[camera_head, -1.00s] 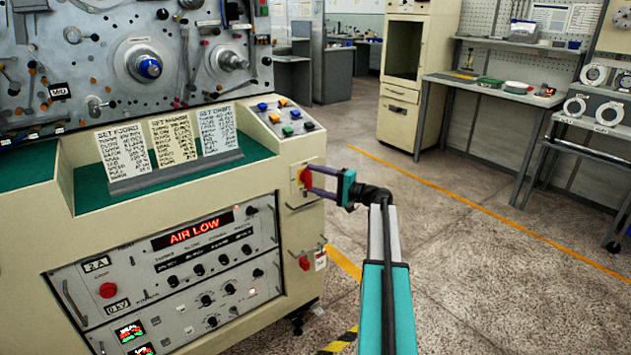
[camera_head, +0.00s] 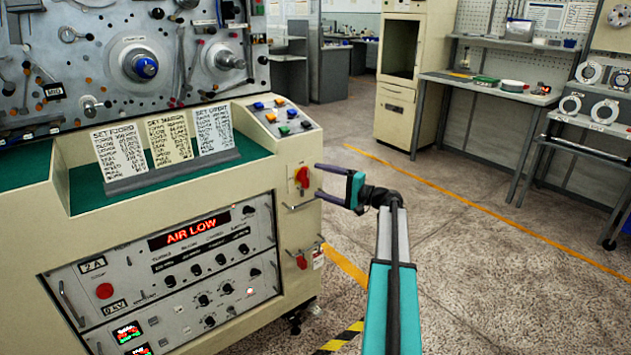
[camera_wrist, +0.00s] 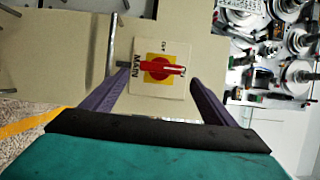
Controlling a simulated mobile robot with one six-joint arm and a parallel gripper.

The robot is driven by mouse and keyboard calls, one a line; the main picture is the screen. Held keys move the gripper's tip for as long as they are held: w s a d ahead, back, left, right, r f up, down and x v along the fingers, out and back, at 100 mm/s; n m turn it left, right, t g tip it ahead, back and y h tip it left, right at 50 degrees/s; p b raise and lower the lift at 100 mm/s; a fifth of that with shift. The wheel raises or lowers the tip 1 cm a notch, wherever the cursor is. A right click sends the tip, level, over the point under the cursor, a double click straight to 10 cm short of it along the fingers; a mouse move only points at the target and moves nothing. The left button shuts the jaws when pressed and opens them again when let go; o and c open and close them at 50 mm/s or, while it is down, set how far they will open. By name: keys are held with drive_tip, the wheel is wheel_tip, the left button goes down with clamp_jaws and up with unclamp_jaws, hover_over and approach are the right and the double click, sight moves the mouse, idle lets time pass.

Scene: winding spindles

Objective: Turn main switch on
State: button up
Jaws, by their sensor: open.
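The main switch (camera_head: 302,178) is a red rotary handle on a yellow plate, on the right end of the cream machine cabinet. In the wrist view the switch (camera_wrist: 160,68) shows between my fingers, with the word MAIN beside it. Its handle stands upright in the head view and points right in the turned wrist view. The small position marks are too blurred to read surely. My gripper (camera_head: 318,181) is open and empty. Its purple fingers point at the switch, with their tips a little to the right of it, apart from the handle.
A metal bar handle (camera_head: 299,206) sticks out just below the switch. A second red handle (camera_head: 301,262) with a tag is lower down. The lit display (camera_head: 190,233) reads AIR LOW. The floor to the right is free up to the workbench (camera_head: 480,84).

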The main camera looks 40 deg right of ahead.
drive_tip(key=v, duration=0.9)
drive_tip(key=shift+s, duration=0.2)
